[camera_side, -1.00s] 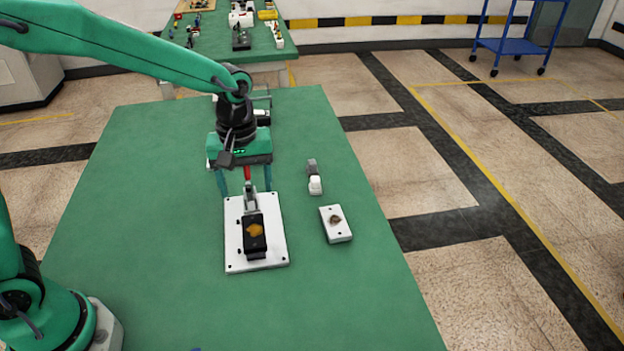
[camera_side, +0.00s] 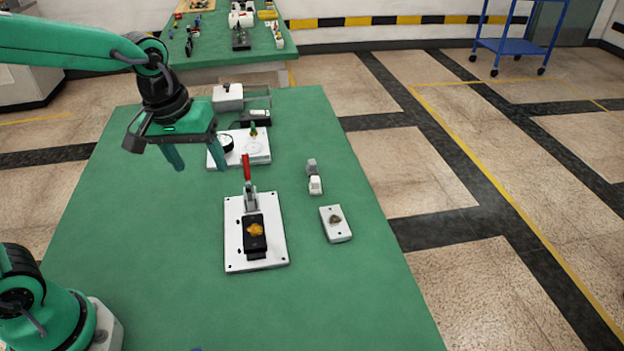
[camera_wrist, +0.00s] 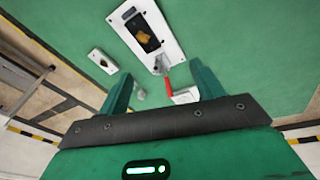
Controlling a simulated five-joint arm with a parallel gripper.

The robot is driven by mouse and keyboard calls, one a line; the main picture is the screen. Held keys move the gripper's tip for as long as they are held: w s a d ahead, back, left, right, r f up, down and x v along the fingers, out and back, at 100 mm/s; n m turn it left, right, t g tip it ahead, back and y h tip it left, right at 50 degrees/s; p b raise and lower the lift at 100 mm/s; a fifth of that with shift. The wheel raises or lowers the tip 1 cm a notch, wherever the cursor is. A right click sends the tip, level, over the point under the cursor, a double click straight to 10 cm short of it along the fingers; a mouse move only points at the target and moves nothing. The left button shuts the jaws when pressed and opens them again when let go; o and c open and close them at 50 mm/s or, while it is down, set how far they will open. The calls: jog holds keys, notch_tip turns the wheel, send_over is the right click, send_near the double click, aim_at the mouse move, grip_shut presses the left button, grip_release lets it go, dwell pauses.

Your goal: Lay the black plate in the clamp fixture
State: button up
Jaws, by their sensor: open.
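The clamp fixture (camera_side: 276,252) is a white base plate with a metal toggle clamp and an upright red handle (camera_side: 246,168). The black plate (camera_side: 248,219), with a gold-brown patch on its face, lies on the fixture's black block in front of the clamp. In the wrist view the black plate (camera_wrist: 138,23) lies within the white fixture (camera_wrist: 165,30), near the top. My gripper (camera_side: 195,157) is open and empty, above the table to the left of and behind the clamp. Its two fingers also show apart in the wrist view (camera_wrist: 162,84).
A small white block (camera_side: 336,227) with a dark lump on top lies right of the fixture. A small grey-and-white item (camera_side: 314,180) lies behind it. A white board (camera_side: 258,151) with fittings and a white box (camera_side: 228,96) stand farther back.

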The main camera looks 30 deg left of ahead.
jog(key=s+a+r+m+t, duration=0.3)
jog(key=s+a+m, duration=0.1)
jog(key=s, duration=0.6)
jog(key=shift+s+a+r+m, duration=0.2)
jog(key=shift+a+m, duration=0.05)
jog(key=shift+m, duration=0.45)
